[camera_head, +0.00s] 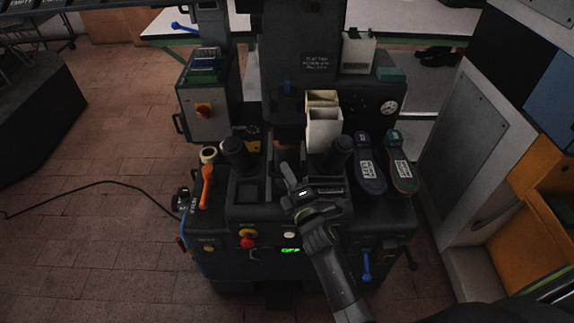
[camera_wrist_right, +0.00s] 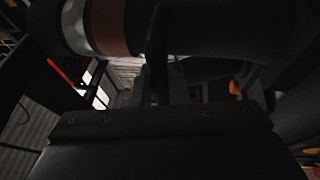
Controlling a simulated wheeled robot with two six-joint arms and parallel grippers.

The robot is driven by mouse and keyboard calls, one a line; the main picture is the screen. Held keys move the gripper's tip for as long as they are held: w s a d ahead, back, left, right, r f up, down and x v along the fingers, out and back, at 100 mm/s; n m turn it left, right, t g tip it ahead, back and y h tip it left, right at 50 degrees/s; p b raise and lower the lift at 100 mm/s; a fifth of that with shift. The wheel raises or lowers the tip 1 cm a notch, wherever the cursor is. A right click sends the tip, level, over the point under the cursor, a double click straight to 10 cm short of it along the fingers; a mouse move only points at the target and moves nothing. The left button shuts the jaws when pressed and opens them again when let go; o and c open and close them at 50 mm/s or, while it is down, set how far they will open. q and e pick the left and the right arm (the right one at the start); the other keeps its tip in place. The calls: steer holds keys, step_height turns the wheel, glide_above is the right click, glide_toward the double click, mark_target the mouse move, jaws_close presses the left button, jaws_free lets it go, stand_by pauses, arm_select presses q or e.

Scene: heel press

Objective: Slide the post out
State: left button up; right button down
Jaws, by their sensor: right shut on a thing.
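A heel press (camera_head: 320,220) stands in the middle of the head view. A dark upright post with a brown band (camera_head: 288,134) shows at its centre, just beyond my right gripper (camera_head: 288,174). In the right wrist view a dark round bar (camera_wrist_right: 225,27) with a brown band (camera_wrist_right: 112,27) and a pale ring crosses the top, close to the jaws; it looks like the same post. My right gripper is shut on what seems to be this post; the grip itself is dark and partly hidden. My left gripper is out of view.
Dark rounded posts (camera_head: 239,155) flank the centre. A cream bin (camera_head: 323,130) stands behind. Two shoe soles (camera_head: 369,172) lie at right. An orange lever (camera_head: 207,183) and a control box (camera_head: 205,105) are at left. The panel display (camera_head: 290,250) reads OFF in green.

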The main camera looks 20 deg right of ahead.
steer(key=shift+s+f, duration=0.1)
steer(key=shift+f, duration=0.15)
steer(key=c, duration=1.8)
jaws_free()
steer(key=shift+c, duration=0.2)
steer(key=o, duration=0.4)
steer(key=shift+s+a, duration=0.1)
steer(key=shift+s, duration=0.1)
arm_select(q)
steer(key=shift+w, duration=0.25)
arm_select(e)
steer(key=shift+o, duration=0.2)
steer(key=shift+r, duration=0.2)
arm_select(q)
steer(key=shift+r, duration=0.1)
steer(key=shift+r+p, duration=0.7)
steer(key=shift+p, duration=0.05)
arm_select(e)
steer(key=s+d+f, duration=0.2)
steer(key=s+f, duration=0.1)
steer(key=s, duration=1.4)
